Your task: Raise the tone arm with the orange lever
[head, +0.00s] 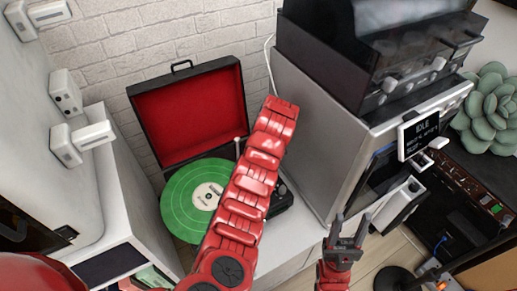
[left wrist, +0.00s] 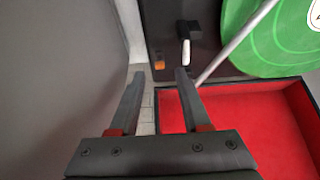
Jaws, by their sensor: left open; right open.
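The record player (head: 256,206) stands open with a green record (head: 188,205) on it; most of its right side is hidden behind my left arm in the head view. In the left wrist view the silver tone arm (left wrist: 236,41) slants beside the record (left wrist: 268,45). A small orange piece, seemingly the lever (left wrist: 159,65), is on the dark deck. My left gripper (left wrist: 156,72) is open and empty, with the orange piece showing between its fingertips; contact cannot be told. Its fingers are hidden in the head view. My right gripper (head: 350,220) is open and empty.
The raised lid has a red lining (head: 190,112). A white-tipped black part (left wrist: 186,52) is close to the orange piece. A large grey machine (head: 320,125) stands close to the player's right. White boxy equipment (head: 125,225) is at the left.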

